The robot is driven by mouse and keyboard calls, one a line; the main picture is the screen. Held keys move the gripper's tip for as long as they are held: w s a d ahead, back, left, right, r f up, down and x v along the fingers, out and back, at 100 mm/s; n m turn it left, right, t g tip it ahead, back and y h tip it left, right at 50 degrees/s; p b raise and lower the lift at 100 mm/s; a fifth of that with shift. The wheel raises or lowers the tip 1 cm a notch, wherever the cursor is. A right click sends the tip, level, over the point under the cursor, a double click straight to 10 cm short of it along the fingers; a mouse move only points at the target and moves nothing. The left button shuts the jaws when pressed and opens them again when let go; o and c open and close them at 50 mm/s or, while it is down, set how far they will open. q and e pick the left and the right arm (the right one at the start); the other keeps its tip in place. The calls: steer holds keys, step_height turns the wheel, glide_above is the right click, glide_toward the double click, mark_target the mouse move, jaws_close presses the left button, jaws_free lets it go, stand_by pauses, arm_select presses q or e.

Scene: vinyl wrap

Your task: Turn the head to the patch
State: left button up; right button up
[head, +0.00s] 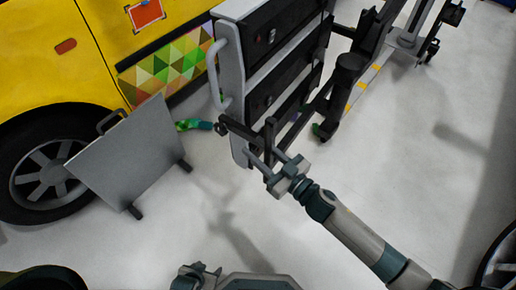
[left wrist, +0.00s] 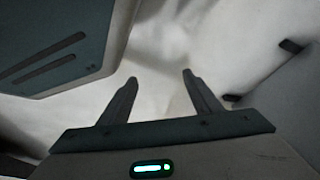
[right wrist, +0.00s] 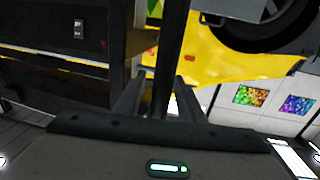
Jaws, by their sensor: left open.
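The yellow vehicle (head: 45,50) fills the upper left of the head view. It carries a small red-orange patch with a pale border (head: 146,13) and a green, yellow and brown triangle-patterned wrap (head: 170,65). Which one the task calls the patch cannot be told. My right gripper (right wrist: 160,80) is beside the dark drawer cabinet, with a dark bar (right wrist: 170,45) between its fingers; contact is unclear. A green-teal tool (head: 193,125) shows left of it in the head view; whether it is held is hidden. My left gripper (left wrist: 158,80) is open and empty over the pale floor.
A grey panel on feet (head: 125,155) stands before the wheel (head: 45,165). The drawer cabinet (head: 285,60) with a pale handle stands beyond my right gripper. A dark stand (head: 350,75) is at its right. Pale floor is clear in front. Coloured panels (right wrist: 250,95) show in the right wrist view.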

arm_select(q)
steer(key=shift+w, duration=0.1)
arm_select(e)
steer(key=shift+c, duration=0.6)
jaws_close()
arm_select(q)
steer(key=shift+w+d+r+t+h+p, duration=0.3)
steer(key=shift+w+d+r+t+p, duration=0.5)
steer(key=shift+d+p, duration=0.2)
arm_select(e)
steer(key=s+d+n+g+y, duration=0.1)
steer(key=s+d, duration=0.5)
steer(key=d, duration=0.1)
steer(key=shift+d, duration=0.3)
steer(key=shift+f, duration=0.1)
steer(key=shift+o, duration=0.4)
jaws_free()
steer(key=shift+o, duration=0.2)
steer(key=shift+a, duration=0.1)
steer(key=shift+w, duration=0.15)
